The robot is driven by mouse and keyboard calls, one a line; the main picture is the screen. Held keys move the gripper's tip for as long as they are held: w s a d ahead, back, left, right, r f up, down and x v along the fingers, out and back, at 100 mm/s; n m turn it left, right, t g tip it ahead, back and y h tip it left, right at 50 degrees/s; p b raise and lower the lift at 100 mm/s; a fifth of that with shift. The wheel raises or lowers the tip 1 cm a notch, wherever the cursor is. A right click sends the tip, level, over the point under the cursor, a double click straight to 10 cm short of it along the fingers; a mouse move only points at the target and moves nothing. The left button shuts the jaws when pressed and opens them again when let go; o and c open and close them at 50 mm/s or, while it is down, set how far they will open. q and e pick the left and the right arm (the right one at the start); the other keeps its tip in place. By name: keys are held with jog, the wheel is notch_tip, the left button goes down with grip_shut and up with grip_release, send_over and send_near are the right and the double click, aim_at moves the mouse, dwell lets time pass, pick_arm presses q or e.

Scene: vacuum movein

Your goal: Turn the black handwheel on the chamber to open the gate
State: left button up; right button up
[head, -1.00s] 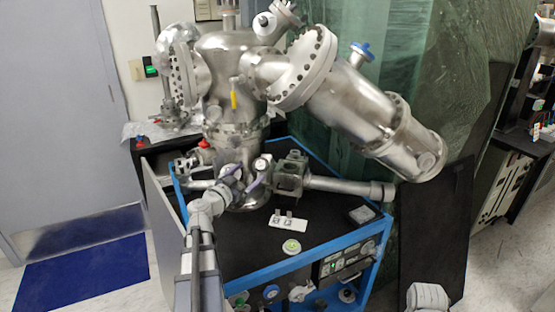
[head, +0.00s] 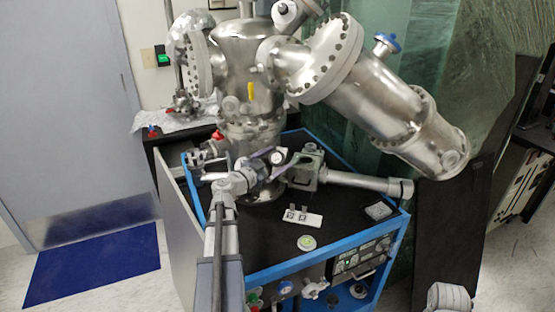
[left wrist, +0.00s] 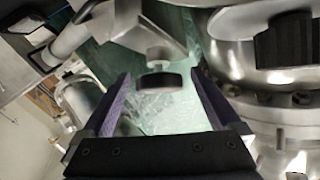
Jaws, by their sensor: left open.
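The silver chamber (head: 250,85) stands on a black-topped cart. My left gripper (head: 272,162) is in front of the chamber's lower part, its purple fingers apart, beside a small metal cube fitting (head: 306,168). In the left wrist view, a short dark round knob on a silver stem, which looks like the black handwheel (left wrist: 160,82), lies between the open fingertips (left wrist: 160,76). I see a gap on both sides, so it is not gripped. In the head view a small round part (head: 277,156) shows between the fingers; I cannot tell if it is the same knob. My right gripper is out of view.
The cart's blue edge (head: 290,266) runs along the front. A white plate (head: 297,217) and a round green-and-white disc (head: 307,243) lie on its top. A long silver tube (head: 365,182) reaches right from the cube. Open floor and a blue mat (head: 95,262) lie left.

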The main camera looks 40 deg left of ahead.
pick_arm(q)
jog(key=shift+w, duration=0.45)
jog(key=shift+c, duration=0.2)
jog(key=c, duration=1.3)
